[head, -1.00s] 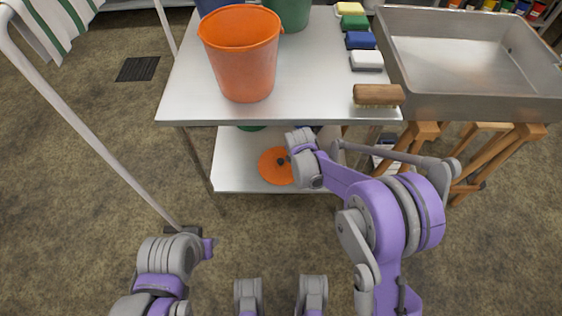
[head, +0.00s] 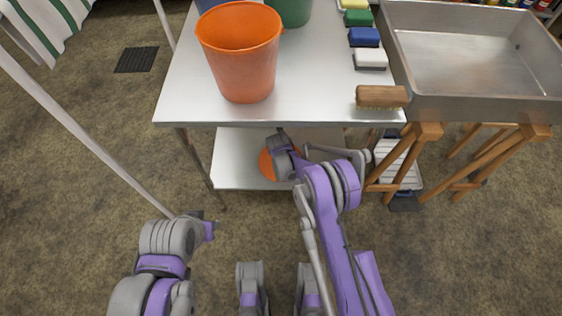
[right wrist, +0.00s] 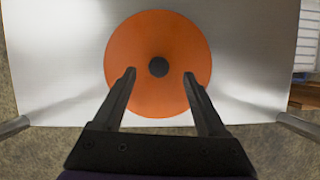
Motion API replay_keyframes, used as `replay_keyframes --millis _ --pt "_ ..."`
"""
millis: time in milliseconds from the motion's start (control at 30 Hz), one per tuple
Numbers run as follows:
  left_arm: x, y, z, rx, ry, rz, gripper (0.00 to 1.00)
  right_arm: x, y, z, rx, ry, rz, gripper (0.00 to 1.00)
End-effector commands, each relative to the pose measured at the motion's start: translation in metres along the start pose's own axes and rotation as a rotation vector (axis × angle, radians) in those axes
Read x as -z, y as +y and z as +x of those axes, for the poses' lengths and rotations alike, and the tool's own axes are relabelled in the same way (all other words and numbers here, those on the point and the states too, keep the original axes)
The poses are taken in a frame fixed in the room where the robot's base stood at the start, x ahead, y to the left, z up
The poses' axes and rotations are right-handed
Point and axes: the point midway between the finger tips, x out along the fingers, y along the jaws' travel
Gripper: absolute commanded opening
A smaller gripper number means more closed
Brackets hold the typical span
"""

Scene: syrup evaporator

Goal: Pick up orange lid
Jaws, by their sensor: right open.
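The orange lid (head: 267,165) lies on the lower shelf of the steel table (head: 300,105), partly hidden by my right arm in the head view. In the right wrist view the lid (right wrist: 158,35) is a full round disc with a dark knob (right wrist: 158,67) at its middle. My right gripper (right wrist: 159,78) is open and empty, its two dark fingers reaching over the near part of the lid, one on each side just short of the knob. I cannot tell the height gap.
The orange bucket (head: 243,55), green bucket (head: 290,8), wooden brush (head: 381,97) and several sponges stand on the table top above the shelf. A steel pan (head: 470,50) on wooden trestles is at right. Table legs flank the shelf.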

Motion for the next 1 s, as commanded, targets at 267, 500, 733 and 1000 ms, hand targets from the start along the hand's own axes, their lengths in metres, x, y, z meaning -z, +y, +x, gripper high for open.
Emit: replay_keyframes --millis 267,500,733,1000 --pt "-0.003 0.0 0.01 0.0 -0.004 0.0 0.34 0.007 0.001 0.041 0.0 0.0 0.002 0.75" --pt "-0.003 0.0 0.012 0.0 -0.004 0.0 0.34 0.007 0.001 0.05 0.0 0.0 0.001 0.75" --pt "-0.003 0.0 0.011 0.0 -0.004 0.0 0.34 0.006 0.001 0.049 0.0 0.0 0.001 0.55" --pt "-0.003 0.0 0.011 0.0 -0.004 0.0 0.34 0.006 0.001 0.049 0.0 0.0 0.001 0.07"
